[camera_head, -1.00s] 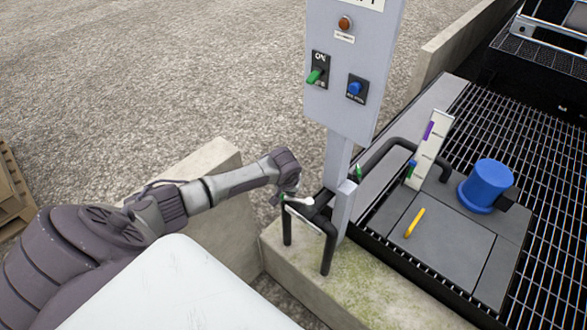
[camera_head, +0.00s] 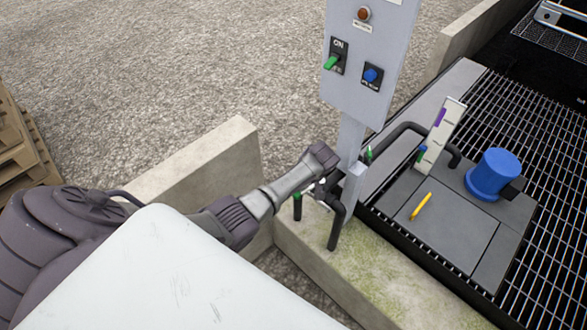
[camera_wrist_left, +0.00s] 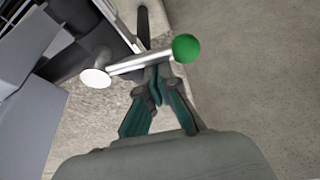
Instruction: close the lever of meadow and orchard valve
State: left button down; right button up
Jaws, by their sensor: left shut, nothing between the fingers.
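In the left wrist view a silver lever rod (camera_wrist_left: 140,63) with a green ball end (camera_wrist_left: 186,48) runs from a white round cap (camera_wrist_left: 97,78) on a dark pipe. My left gripper (camera_wrist_left: 158,86) is shut and empty, its fingertips right by the rod; I cannot tell whether they touch it. In the head view my left gripper is mostly hidden behind my wrist at the black pipe (camera_head: 338,222) beside the control post. A green knob (camera_head: 297,190) shows left of that pipe, and another green handle (camera_head: 369,153) right of the post. No valve names are readable. My right gripper is not in view.
A grey control box (camera_head: 365,60) with a green switch (camera_head: 332,62) and a blue button (camera_head: 371,75) stands on the post. A concrete wall (camera_head: 200,165) lies behind my arm. A blue cylinder (camera_head: 493,174) and a yellow handle (camera_head: 421,206) are on the deck at right.

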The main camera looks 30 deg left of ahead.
pick_arm(q)
jog(key=shift+s+d+n+g, duration=0.25)
jog(key=shift+d+n, duration=0.2)
jog(key=shift+n, duration=0.45)
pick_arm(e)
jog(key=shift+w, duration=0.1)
pick_arm(q)
notch_tip(320, 180, up, 10)
jog(key=shift+a+p, duration=0.2)
jog(key=shift+p, duration=0.2)
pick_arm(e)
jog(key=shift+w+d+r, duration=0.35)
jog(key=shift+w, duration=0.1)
